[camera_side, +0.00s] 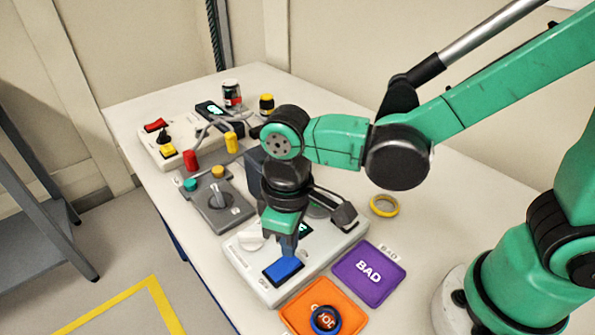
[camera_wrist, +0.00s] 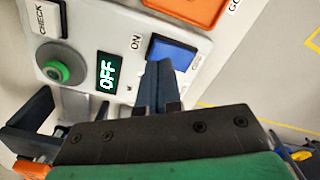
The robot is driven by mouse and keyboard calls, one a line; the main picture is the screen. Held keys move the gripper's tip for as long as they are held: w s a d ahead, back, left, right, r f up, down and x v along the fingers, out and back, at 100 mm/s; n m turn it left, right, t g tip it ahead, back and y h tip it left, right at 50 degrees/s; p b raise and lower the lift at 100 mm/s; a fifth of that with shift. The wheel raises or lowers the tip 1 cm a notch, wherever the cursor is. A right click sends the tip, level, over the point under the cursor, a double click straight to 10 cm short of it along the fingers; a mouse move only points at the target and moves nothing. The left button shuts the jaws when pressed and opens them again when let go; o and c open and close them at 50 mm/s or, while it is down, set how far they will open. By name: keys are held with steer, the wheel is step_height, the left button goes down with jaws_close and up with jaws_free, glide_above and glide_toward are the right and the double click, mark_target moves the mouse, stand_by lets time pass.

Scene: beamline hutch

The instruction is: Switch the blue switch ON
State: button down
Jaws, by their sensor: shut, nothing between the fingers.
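The blue switch (camera_side: 284,269) is a rocker at the near end of a white control box (camera_side: 262,290). In the wrist view the blue switch (camera_wrist: 172,52) has an "ON" label on its left side, and a lit display (camera_wrist: 108,72) on the box reads "OFF". My gripper (camera_side: 288,254) is shut and empty, pointing down at the switch. In the wrist view its fingertips (camera_wrist: 158,64) overlap the switch's lower edge. I cannot tell whether they touch it. My gripper hides part of the box in the side view.
A green button (camera_wrist: 62,71) is on the same box. An orange tray (camera_side: 295,312) holding a round puck (camera_side: 325,319) and a purple "BAD" tray (camera_side: 370,272) lie beside it. A grey knob box (camera_side: 216,206) and a yellow ring (camera_side: 384,206) are nearby.

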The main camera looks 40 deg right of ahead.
mark_target(290, 259)
steer(key=shift+f, duration=1.15)
stand_by(0.4)
steer(key=shift+r, duration=3.5)
steer(key=w+d+r+m+t, duration=0.2)
steer(key=d+m+t, duration=0.4)
steer(key=d, duration=0.8)
steer(key=shift+d+r+t, duration=0.3)
steer(key=shift+r+t, duration=0.1)
steer(key=shift+t, duration=0.2)
